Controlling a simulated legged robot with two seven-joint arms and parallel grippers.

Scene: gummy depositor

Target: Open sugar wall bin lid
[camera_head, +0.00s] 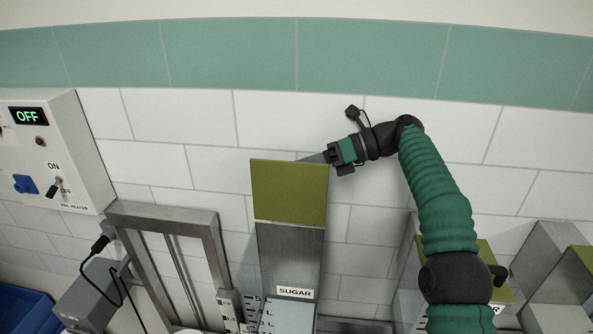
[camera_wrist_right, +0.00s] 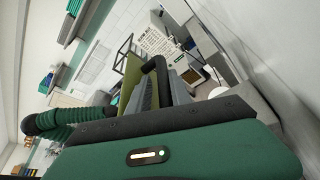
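The sugar wall bin (camera_head: 291,262) is a tall grey metal box against the tiled wall, with a SUGAR label low on its front. Its olive lid (camera_head: 289,192) is a flat panel at the top. Bare metal shows between lid and label; I cannot tell if this is the inside or the front. My right gripper (camera_head: 312,158) is at the lid's upper right corner, its fingertips partly hidden behind the edge. Contact is unclear. In the right wrist view an olive panel (camera_wrist_right: 131,76) shows beside the grey fingers (camera_wrist_right: 160,92); their gap is unclear. My left gripper is out of view.
A control box (camera_head: 55,150) with an OFF display is on the wall at left. A metal frame (camera_head: 165,218) stands left of the bin. Another olive-lidded bin (camera_head: 490,262) is at right, partly behind my arm. A blue crate (camera_head: 25,310) is at lower left.

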